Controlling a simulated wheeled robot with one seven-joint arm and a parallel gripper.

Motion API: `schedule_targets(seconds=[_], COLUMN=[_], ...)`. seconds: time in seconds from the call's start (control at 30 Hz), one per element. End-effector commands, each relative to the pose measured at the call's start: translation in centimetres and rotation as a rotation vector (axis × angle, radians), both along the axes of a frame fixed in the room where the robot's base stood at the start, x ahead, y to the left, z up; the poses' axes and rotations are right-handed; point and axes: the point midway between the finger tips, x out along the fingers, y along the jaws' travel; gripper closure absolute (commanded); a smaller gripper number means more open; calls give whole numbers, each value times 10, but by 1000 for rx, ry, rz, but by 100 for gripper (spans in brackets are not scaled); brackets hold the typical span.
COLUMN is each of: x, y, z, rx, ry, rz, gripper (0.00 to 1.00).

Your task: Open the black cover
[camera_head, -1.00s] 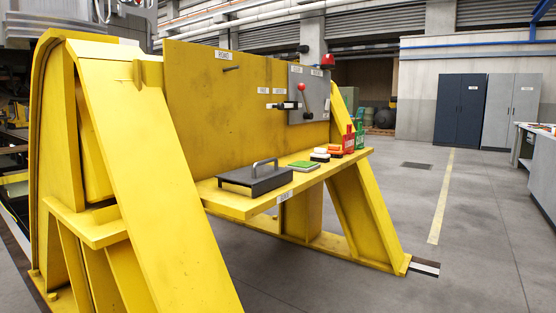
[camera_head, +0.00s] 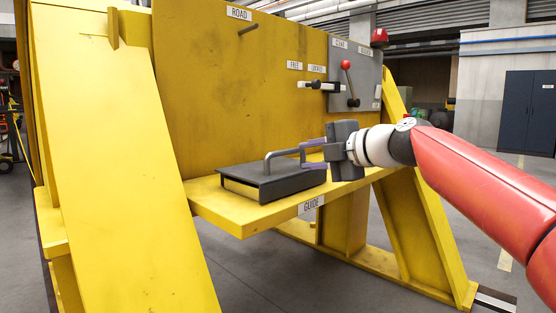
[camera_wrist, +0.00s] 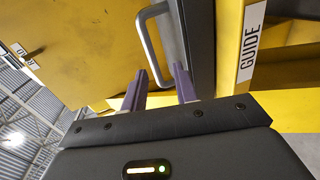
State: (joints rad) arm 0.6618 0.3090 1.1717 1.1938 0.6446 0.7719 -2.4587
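The black cover (camera_head: 240,176) is a flat dark lid on the yellow shelf marked GUIDE (camera_head: 220,205). A yellow strip shows along its front edge; I cannot tell whether this is a gap. Its grey U-shaped handle (camera_head: 284,152) stands up on top. My gripper (camera_head: 304,153) comes from the right, at the handle's right end. In the wrist view, the purple fingers of my gripper (camera_wrist: 161,80) are apart, with the lower end of the handle (camera_wrist: 148,45) close to the space between them. Contact cannot be told. The cover's right side is partly hidden.
A yellow panel marked ROAD (camera_head: 220,80) rises behind the shelf, with a short peg (camera_head: 248,29) sticking out. A grey plate (camera_head: 368,85) carries a red-knobbed lever (camera_head: 349,82). A sloping yellow beam (camera_head: 110,150) stands at left. Grey floor lies below.

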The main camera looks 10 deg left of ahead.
Motion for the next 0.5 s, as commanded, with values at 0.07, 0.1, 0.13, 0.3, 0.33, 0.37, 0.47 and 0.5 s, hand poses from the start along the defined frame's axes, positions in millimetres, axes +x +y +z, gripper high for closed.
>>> schedule_targets(seconds=[0.07,0.1,0.13,0.3,0.33,0.37,0.47,0.5], x=[3,4,6,15,18,21,28,31], y=[-4,-2,0,21,24,28,41,45], z=[8,10,11,8,7,6,3,2], rx=[14,16,18,15,16,16,14,15], ry=[-35,-44,-47,-45,-45,-45,-45,-45], rz=[11,14,16,20,19,18,18,18], gripper=[71,71,71,71,71,71,71,71])
